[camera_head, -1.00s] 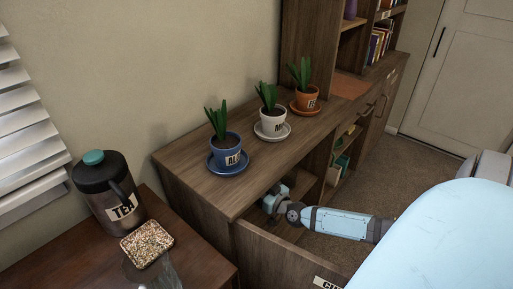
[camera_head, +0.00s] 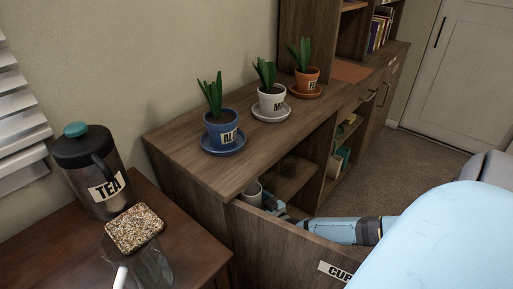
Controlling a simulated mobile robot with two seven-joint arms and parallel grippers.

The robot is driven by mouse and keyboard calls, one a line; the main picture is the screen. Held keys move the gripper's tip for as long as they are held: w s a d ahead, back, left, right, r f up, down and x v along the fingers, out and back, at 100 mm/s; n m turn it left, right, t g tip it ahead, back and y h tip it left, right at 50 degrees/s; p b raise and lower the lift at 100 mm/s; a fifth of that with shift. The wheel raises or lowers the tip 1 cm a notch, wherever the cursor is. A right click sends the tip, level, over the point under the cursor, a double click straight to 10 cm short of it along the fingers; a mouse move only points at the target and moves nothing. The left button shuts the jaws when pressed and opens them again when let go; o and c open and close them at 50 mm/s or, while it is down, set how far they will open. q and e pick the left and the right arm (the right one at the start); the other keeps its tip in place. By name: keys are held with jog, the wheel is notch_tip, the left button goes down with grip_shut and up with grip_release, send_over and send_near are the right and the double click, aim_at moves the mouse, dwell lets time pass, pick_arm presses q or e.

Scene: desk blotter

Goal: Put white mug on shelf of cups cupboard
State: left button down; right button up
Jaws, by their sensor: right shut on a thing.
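The white mug (camera_head: 253,191) shows in the head view just inside the open cups cupboard, under the left part of its top. My right gripper (camera_head: 270,203) is shut on it from the right, partly hidden behind the open door. The cupboard door (camera_head: 290,250) carries a label starting "CUP" and stands open toward the front. A wooden shelf (camera_head: 295,178) shows inside the cupboard, right of the mug. I cannot tell whether the mug touches a shelf; its lower part is hidden. My left gripper is not in view.
Blue (camera_head: 221,130), white (camera_head: 271,102) and orange (camera_head: 306,83) plant pots stand on saucers on the cupboard top. My arm passes just behind the door.

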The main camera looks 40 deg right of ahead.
jog(key=shift+r, duration=0.1)
jog(key=shift+f, duration=0.2)
jog(key=o, duration=1.1)
jog(key=shift+c, duration=0.2)
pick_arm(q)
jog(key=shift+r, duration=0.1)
pick_arm(e)
jog(key=shift+r, duration=0.25)
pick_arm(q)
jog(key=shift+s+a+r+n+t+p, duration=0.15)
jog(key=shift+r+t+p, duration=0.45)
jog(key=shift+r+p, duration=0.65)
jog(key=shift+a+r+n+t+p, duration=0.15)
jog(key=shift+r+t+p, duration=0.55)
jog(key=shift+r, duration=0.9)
pick_arm(e)
jog(key=s, duration=1.2)
jog(key=shift+f, duration=0.15)
jog(key=shift+d, duration=0.15)
